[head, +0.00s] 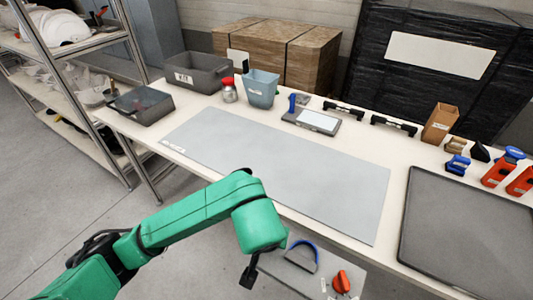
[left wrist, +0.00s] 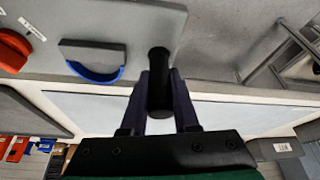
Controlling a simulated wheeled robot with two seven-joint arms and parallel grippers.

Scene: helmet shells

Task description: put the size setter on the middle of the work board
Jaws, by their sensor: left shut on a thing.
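My left gripper (head: 248,279) is below the front edge of the table, left of a low grey shelf; its jaws are mostly hidden by my green arm. In the left wrist view the dark fingers (left wrist: 160,95) are shut on a black cylinder (left wrist: 158,62). No readable label shows whether this cylinder is the size setter. The work board (head: 280,165) is a flat grey sheet on the table, bare in the middle; it also shows in the left wrist view (left wrist: 100,108). My right gripper is not in view.
The low shelf (head: 318,268) carries a blue-edged dark arc (head: 301,256) and a red knob piece (head: 342,281). A black mat (head: 470,240) lies right of the board. Grey bins (head: 195,72), a blue cup (head: 261,88) and several tools stand behind and around it.

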